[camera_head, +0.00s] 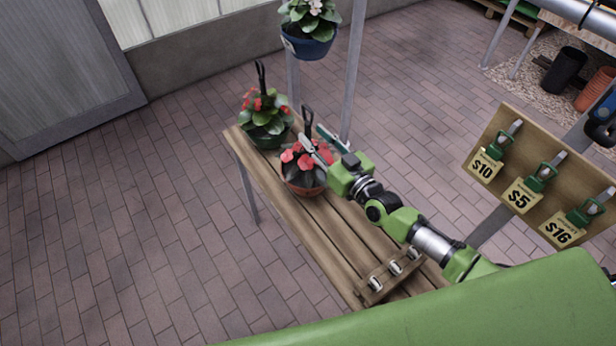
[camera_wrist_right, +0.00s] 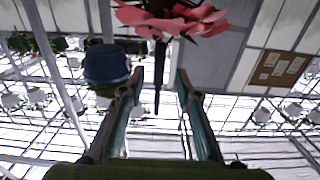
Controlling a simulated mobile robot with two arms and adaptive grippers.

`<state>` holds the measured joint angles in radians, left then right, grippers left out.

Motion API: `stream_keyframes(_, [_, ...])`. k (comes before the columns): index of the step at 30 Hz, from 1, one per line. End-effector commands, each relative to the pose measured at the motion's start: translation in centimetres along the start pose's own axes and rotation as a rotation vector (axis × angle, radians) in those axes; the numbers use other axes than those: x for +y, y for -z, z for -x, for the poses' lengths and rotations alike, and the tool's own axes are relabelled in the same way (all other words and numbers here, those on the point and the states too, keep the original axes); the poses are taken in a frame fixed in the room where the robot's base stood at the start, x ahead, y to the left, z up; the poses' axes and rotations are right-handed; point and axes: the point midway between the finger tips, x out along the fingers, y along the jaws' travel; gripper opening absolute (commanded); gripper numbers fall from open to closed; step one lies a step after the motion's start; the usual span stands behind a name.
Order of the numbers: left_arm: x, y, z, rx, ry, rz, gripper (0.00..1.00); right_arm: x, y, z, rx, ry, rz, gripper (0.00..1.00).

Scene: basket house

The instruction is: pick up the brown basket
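The brown basket (camera_head: 303,185) holds dark leaves and pink-red flowers and stands on a slatted wooden bench. Its black handle (camera_head: 307,118) rises upright with a hooked top. My right gripper (camera_head: 315,138) reaches in from the right, just above the flowers. Its two fingers are apart, and the handle shows between them in the head view. In the right wrist view the dark handle (camera_wrist_right: 157,80) hangs between the open fingertips (camera_wrist_right: 160,76), with no visible contact. Pink flowers (camera_wrist_right: 170,16) show at the top there. My left gripper is not in view.
A green basket (camera_head: 266,138) with red flowers stands behind on the bench (camera_head: 330,235). A blue pot (camera_head: 309,46) hangs above the far end; a blue pot shows in the wrist view (camera_wrist_right: 106,64). A price board (camera_head: 505,150) stands at right. Brick floor left is clear.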

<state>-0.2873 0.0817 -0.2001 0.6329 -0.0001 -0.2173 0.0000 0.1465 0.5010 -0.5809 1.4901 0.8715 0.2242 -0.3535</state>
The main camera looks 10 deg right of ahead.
Motion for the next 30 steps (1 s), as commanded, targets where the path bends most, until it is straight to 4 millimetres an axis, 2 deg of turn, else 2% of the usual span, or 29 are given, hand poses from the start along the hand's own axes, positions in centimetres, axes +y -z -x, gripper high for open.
stream_keyframes(1, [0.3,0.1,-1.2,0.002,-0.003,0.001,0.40,0.1,-0.7,-0.9,0.002,0.000,0.001,0.31])
stream_keyframes(3, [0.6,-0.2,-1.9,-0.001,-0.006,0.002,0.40,0.1,-0.9,-1.8,0.003,0.000,-0.001,0.31])
stream_keyframes(7, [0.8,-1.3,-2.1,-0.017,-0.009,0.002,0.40,0.1,-0.6,-3.3,0.001,0.000,-0.001,0.31])
stream_keyframes(12, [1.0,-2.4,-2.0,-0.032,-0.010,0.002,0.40,0.1,-0.5,-3.8,0.000,0.000,-0.001,0.31])
stream_keyframes(16, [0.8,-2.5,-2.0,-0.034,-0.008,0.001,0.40,0.1,-0.5,-3.7,0.000,0.000,0.000,0.31])
stream_keyframes(19, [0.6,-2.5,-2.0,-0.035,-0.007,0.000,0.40,0.1,-0.5,-3.7,0.000,0.000,0.000,0.05])
stream_keyframes(20, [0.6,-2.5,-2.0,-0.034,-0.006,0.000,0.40,0.1,-0.5,-3.7,0.000,0.000,0.000,0.00])
stream_keyframes(30, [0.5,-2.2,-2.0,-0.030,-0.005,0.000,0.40,0.2,0.1,-3.9,0.012,-0.002,0.000,0.00])
